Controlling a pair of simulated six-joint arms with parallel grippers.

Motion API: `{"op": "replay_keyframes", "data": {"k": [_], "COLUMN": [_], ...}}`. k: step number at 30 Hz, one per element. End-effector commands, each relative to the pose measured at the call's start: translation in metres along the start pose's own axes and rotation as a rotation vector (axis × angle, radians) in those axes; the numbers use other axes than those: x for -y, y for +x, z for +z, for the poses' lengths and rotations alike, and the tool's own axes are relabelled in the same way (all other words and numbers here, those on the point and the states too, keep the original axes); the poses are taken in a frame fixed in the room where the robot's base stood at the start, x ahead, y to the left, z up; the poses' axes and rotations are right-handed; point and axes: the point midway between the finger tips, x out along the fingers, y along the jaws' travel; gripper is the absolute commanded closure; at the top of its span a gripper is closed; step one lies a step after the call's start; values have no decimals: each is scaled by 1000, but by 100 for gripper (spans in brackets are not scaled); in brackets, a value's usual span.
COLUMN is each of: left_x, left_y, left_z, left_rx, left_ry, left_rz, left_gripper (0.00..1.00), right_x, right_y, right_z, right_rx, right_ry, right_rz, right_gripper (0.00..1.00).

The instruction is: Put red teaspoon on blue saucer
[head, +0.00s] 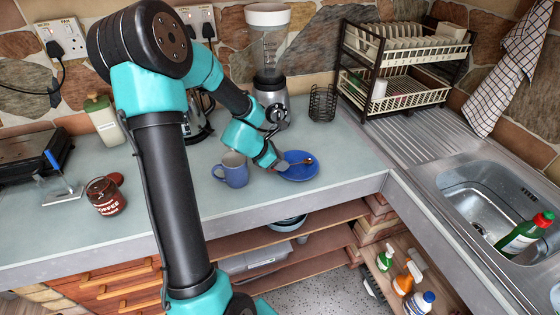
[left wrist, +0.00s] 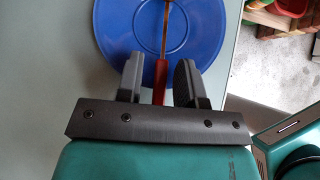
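The blue saucer (head: 300,174) lies on the worktop near its front edge, right of the blue mug. It fills the upper middle of the left wrist view (left wrist: 115,38). The red teaspoon (left wrist: 160,76) lies over the saucer, its red handle toward me and its copper-coloured shaft running across the saucer; its far end is cut off by the frame. In the head view its end (head: 308,161) shows over the saucer. My left gripper (left wrist: 158,74) is open at the saucer's near edge, a finger on each side of the handle with gaps. My right gripper is out of view.
The blue mug (head: 232,170) stands close left of my left gripper. A blender (head: 270,90), a black wire holder (head: 322,103) and a dish rack (head: 400,85) stand behind. The sink (head: 490,205) is at right. A coffee jar (head: 106,196) stands at left.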

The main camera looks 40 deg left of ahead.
Motion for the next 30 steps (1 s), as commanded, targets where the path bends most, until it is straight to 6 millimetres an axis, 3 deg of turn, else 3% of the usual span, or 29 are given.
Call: {"op": "replay_keyframes", "data": {"k": [3,14,22,30], "left_x": [0,0,0,52], "left_y": [0,-4,-28,-40], "left_z": [0,4,27,17], "left_rx": [0,1,3,0], "left_ry": [0,1,5,0], "left_rz": [0,0,2,-1], "left_gripper": [56,56,56,56], "right_x": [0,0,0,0], "right_y": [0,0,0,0], "right_z": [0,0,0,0], "right_rx": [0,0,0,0], "right_ry": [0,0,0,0], "right_rz": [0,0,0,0], "right_gripper": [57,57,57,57]}}
